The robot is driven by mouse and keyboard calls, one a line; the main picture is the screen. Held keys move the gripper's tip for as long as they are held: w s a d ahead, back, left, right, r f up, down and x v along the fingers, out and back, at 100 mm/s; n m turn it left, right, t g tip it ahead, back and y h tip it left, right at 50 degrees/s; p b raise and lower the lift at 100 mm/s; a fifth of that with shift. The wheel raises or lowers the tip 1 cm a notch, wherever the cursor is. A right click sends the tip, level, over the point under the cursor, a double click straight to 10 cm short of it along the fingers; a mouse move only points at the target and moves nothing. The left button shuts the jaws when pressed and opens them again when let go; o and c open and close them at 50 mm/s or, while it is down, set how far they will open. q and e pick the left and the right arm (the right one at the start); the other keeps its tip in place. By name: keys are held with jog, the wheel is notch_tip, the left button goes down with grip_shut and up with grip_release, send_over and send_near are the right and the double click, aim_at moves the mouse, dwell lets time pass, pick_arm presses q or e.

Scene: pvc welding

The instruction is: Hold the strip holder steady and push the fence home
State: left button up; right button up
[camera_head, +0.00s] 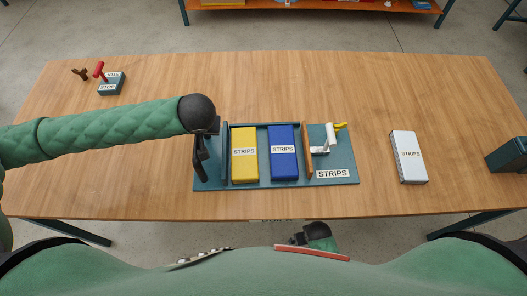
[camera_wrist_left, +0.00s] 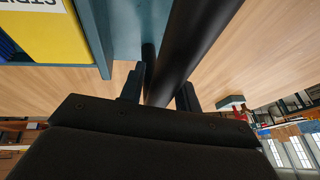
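The teal strip holder (camera_head: 270,186) lies mid-table with a STRIPS label at its front right. A yellow box (camera_head: 244,168) and a blue box (camera_head: 283,165) stand side by side in it. The upright orange-brown fence (camera_head: 307,150) is right of the blue box, with a small gap showing. A white clamp with a yellow tip (camera_head: 340,127) sits right of the fence. My left gripper (camera_head: 203,138) is at the holder's left end. The left wrist view shows its fingers (camera_wrist_left: 160,92) closed around a black bar handle (camera_wrist_left: 195,45). My right gripper (camera_head: 298,239) hangs before the table's front edge; its fingers are unclear.
A small teal block with a red lever (camera_head: 110,84) and a brown piece (camera_head: 80,74) are at the back left. A dark teal container (camera_head: 508,154) is at the right edge. Wood between is clear.

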pick_arm(q)
jog(key=shift+r, duration=0.1)
grip_shut()
jog(key=shift+d, duration=0.15)
dwell(1.1)
